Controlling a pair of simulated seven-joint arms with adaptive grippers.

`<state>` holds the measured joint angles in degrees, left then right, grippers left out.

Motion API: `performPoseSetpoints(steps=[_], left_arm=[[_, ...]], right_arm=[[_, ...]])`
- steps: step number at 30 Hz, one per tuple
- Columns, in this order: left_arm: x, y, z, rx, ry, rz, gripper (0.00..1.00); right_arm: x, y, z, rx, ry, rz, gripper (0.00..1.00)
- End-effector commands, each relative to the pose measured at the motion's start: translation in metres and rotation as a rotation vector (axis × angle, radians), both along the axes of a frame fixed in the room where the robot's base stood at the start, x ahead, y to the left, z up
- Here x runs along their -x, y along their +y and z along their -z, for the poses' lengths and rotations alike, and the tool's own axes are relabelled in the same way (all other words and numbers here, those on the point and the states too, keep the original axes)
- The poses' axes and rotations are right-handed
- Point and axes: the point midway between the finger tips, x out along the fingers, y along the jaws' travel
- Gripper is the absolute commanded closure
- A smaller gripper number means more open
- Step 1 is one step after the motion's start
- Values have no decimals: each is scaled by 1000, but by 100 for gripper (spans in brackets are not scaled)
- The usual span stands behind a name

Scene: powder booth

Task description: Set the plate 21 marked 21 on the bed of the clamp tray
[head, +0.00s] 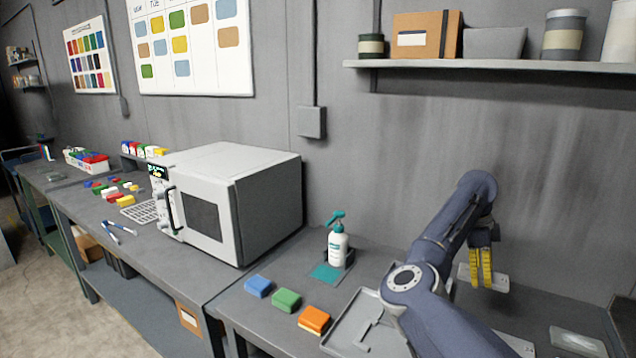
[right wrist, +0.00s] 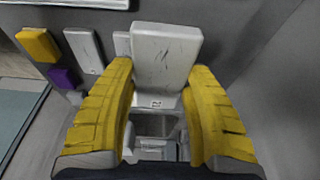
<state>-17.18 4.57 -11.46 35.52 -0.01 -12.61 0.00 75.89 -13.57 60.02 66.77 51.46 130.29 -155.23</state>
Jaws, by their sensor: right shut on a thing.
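My right gripper (head: 482,282) hangs above the right part of the bench in the head view, its yellow fingers pointing down. In the right wrist view the gripper (right wrist: 160,110) is shut on a pale grey plate (right wrist: 166,55) with dark scratches. A small label shows at the plate's near edge, too small to read. A grey tray (head: 345,338), which looks like the clamp tray, lies at the bench front, partly hidden by my right arm. I see nothing on its visible bed but a raised grey piece. My left gripper is not in view.
Blue (head: 258,286), green (head: 286,300) and orange (head: 314,320) blocks lie left of the tray. A pump bottle (head: 338,248) stands behind them. A white oven-like box (head: 215,210) is further left. The wrist view shows yellow (right wrist: 38,44) and purple (right wrist: 63,77) pieces.

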Motion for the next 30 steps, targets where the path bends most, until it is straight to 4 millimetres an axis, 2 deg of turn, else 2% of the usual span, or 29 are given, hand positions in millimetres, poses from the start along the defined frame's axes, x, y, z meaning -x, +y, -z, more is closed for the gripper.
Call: performPoseSetpoints(steps=[9, 18, 24, 30], left_arm=[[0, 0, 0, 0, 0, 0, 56], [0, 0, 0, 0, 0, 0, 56], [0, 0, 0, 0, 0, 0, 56], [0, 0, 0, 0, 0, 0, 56]], right_arm=[[1, -1, 52, 4, 2, 1, 96], [0, -1, 93, 4, 2, 1, 96], [0, -1, 109, 2, -1, 2, 96], [-1, -2, 113, 3, -2, 12, 96]])
